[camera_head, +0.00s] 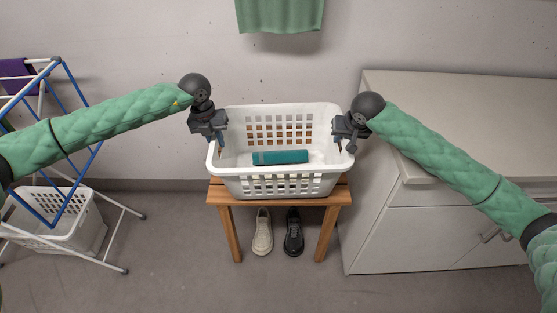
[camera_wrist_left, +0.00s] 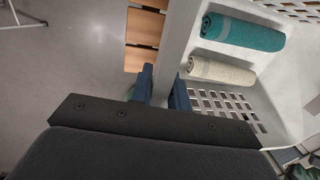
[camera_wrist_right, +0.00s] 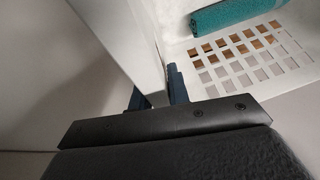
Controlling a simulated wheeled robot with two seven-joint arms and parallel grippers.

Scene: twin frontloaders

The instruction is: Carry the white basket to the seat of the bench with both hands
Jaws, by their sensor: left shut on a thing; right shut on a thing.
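The white basket (camera_head: 275,187) is upright over the seat of the wooden bench (camera_head: 222,190) in the head view. I cannot tell whether its bottom touches the seat. My left gripper (camera_head: 213,138) is shut on the basket's left rim, and my right gripper (camera_head: 350,140) is shut on its right rim. A teal rolled towel (camera_head: 280,157) lies in the basket. A cream rolled towel (camera_wrist_left: 222,70) lies beside it in the left wrist view. The basket wall between the fingers shows in the left wrist view (camera_wrist_left: 178,40) and the right wrist view (camera_wrist_right: 125,40).
A pale cabinet (camera_head: 400,235) stands close on the right. A drying rack (camera_head: 108,210) and another white basket (camera_head: 62,240) are at the left. A light shoe (camera_head: 262,232) and a dark shoe (camera_head: 293,232) are under the bench. A green cloth (camera_head: 280,15) hangs above.

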